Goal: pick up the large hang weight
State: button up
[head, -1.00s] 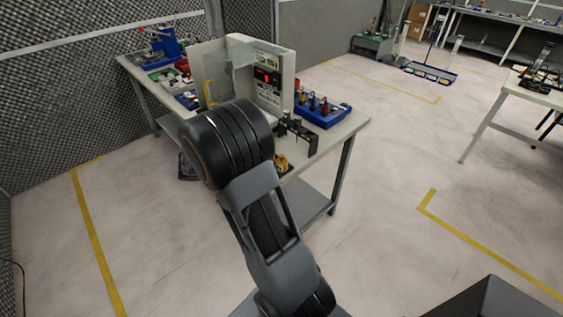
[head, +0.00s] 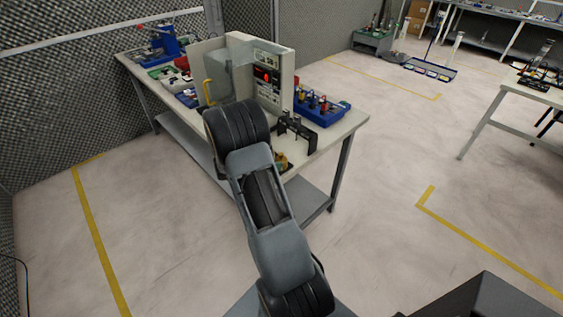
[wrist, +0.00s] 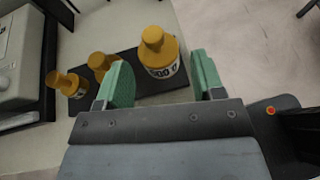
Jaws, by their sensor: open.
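Three yellow weights of differing size stand on a dark tray (wrist: 150,84) in the wrist view. The large hang weight (wrist: 160,62), with a knob on top and a white label with black print, is the rightmost. The medium weight (wrist: 98,62) and the small weight (wrist: 66,84) are to its left. My gripper (wrist: 161,72) is open and empty, its green fingers left and right of the large weight in the picture. I cannot tell whether they touch it. In the head view my arm hides most of the gripper, with a bit of yellow showing beside it.
The weights are near the front corner of a workbench (head: 328,139). A pale control cabinet (head: 286,85), a black fixture (head: 297,130) and a blue tray with coloured items (head: 322,112) also stand there. The floor (head: 390,230) right of the bench is clear.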

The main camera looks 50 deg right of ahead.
aim_at(280, 159)
jog(key=shift+p+x, duration=0.5)
jog(key=shift+x, duration=1.85)
jog(key=shift+w, duration=0.15)
jog(key=c, duration=0.9)
jog(key=shift+c, duration=0.5)
